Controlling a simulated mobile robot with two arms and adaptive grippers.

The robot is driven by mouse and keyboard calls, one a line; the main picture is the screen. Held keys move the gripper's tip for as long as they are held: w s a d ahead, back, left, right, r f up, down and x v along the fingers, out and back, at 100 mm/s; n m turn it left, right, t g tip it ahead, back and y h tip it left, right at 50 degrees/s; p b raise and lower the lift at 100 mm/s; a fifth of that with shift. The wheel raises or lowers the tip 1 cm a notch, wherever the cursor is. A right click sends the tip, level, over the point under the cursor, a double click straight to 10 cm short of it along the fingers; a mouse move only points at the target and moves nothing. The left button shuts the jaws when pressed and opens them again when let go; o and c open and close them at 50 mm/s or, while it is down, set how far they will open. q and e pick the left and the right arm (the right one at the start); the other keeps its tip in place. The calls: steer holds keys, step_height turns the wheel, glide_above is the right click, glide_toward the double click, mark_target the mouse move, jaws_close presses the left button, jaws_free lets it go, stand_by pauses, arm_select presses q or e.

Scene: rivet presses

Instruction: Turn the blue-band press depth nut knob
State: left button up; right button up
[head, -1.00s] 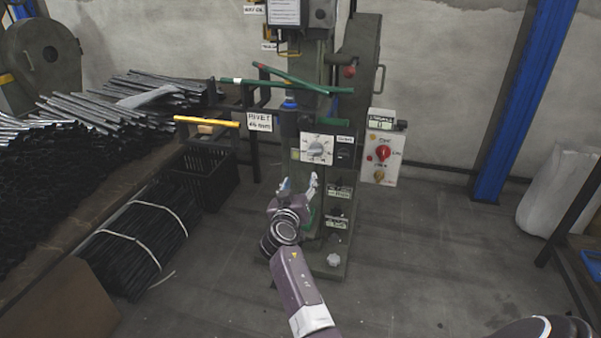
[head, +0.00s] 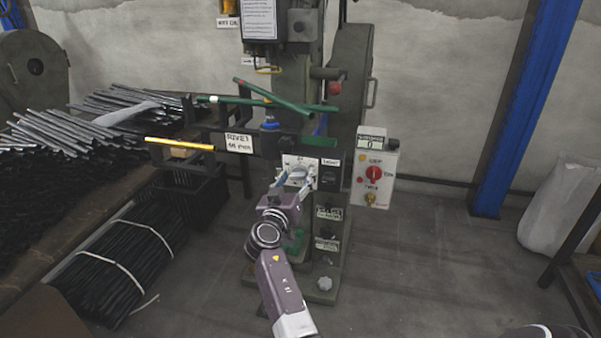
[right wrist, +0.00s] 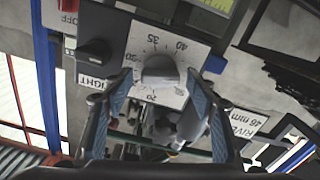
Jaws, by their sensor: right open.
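The depth nut knob is a grey round knob (head: 298,172) on a white square dial plate, on the front of the green press (head: 350,110). A blue band (head: 270,124) shows on the press above and left of the dial. In the right wrist view the knob (right wrist: 160,70) is near the centre, with dial numbers around it. My right gripper (head: 294,181) is open in front of the dial. In the wrist view its blue-grey fingertips (right wrist: 160,78) are spread on either side of the knob, with visible gaps. Contact cannot be seen. My left gripper is not in view.
A black switch (right wrist: 95,50) sits beside the dial plate. A control box with a red knob (head: 374,173) is to the right. Green bars (head: 270,104) and a yellow-ended bar (head: 180,144) stick out left. Black crates and rod bundles lie left.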

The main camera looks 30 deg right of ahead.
steer(key=shift+a+r, duration=0.1)
steer(key=c, duration=1.2)
steer(key=shift+o, duration=0.2)
steer(key=shift+n, duration=0.3)
steer(key=shift+n+b, duration=0.3)
steer(key=shift+n, duration=2)
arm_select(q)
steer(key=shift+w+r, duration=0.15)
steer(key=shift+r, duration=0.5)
arm_select(e)
steer(key=shift+w+n, duration=0.1)
steer(key=shift+n, duration=0.3)
